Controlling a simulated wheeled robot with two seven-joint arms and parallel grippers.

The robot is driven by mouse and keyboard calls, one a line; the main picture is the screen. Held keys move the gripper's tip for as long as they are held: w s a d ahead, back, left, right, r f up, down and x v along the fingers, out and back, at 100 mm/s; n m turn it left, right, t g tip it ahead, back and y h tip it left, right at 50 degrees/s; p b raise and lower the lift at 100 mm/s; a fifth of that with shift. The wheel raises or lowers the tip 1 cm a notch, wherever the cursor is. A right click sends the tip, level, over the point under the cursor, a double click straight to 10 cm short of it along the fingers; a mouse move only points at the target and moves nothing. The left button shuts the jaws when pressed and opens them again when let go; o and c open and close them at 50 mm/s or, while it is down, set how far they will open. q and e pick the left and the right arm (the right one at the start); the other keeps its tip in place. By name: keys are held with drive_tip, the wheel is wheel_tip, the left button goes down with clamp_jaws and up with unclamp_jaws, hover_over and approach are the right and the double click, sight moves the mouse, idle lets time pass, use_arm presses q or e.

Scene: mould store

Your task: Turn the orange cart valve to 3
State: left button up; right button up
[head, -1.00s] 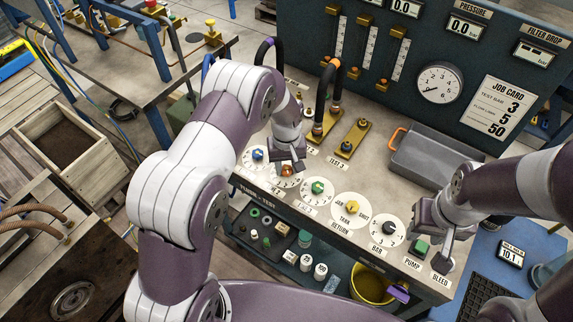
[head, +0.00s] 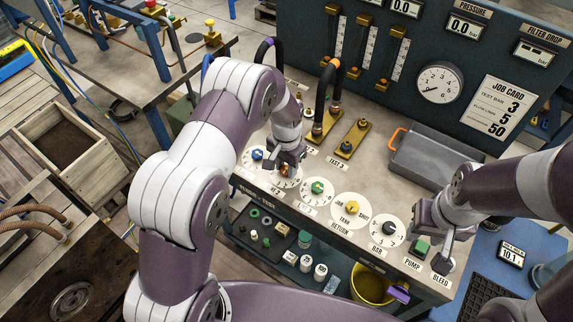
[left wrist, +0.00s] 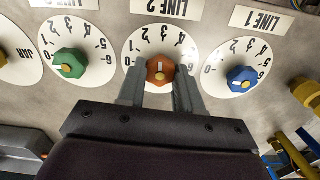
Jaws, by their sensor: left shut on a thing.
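The orange valve knob (left wrist: 160,70) sits on the white LINE 2 dial (left wrist: 133,80) of the bench panel. In the left wrist view the dial's figures are upside down, and the knob's pale mark points up, towards the 3. My left gripper (left wrist: 160,92) is shut on the orange knob, one finger on each side. In the head view my left gripper (head: 286,168) largely hides the knob. My right gripper (head: 443,258) hangs by the BLEED label; its fingers are too small to judge.
The blue knob (left wrist: 242,78) and green knob (left wrist: 70,64) flank the orange one closely, both marks near 0. A yellow knob (head: 351,207) and a black knob (head: 390,227) stand farther right. Hose fittings stand behind the dials.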

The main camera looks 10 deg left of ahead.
sight(286, 169)
use_arm(q)
drive_tip(key=shift+w+r+m, duration=0.15)
drive_tip(key=shift+m, duration=0.35)
drive_tip(key=o, duration=1)
drive_tip(key=shift+o, duration=0.2)
wheel_tip(286, 169, up, 13)
drive_tip(key=b, duration=0.1)
drive_tip(key=shift+b, duration=0.35)
drive_tip(key=shift+s, duration=0.2)
drive_tip(key=shift+f, duration=0.2)
